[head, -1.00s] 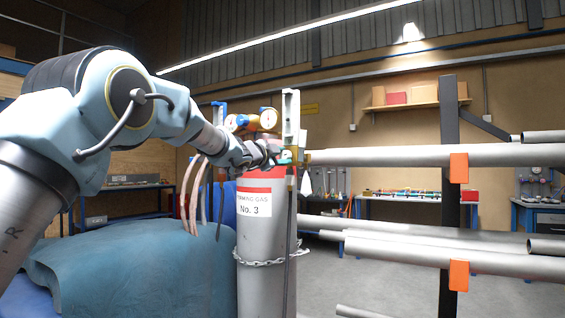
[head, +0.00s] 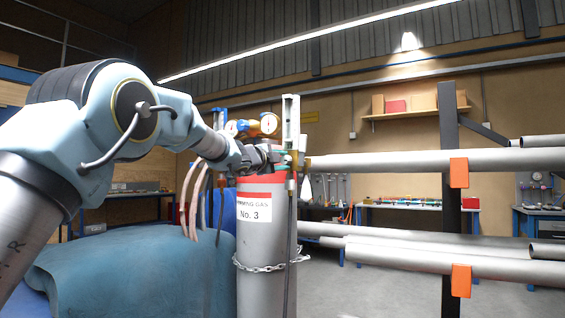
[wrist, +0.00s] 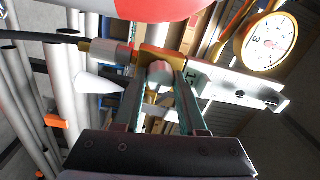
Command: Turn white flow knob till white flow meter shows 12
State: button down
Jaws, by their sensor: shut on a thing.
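The white flow meter (head: 291,122) is an upright pale tube on the regulator above the gas cylinder in the head view. In the wrist view the flow meter (wrist: 235,92) lies sideways to the right of my fingers; its reading is too small to make out. The white flow knob (wrist: 160,72) is a small pale round piece at the brass fitting. My gripper (wrist: 160,82) is shut on it, one finger on each side. In the head view my gripper (head: 285,160) meets the fitting at the foot of the meter, and the knob is hard to make out there.
A gas cylinder (head: 262,252) labelled No. 3 stands below, chained. Round gauges (head: 269,123) sit close behind the meter. Grey pipes on a rack (head: 400,160) run just right of my gripper. A blue-green covered shape (head: 130,270) lies below my arm.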

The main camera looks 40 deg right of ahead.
jog(key=shift+c, duration=2.4)
grip_release()
jog(key=b+v, duration=0.4)
jog(key=v, duration=0.6)
jog(key=shift+a, duration=0.4)
jog(key=shift+s, duration=0.1)
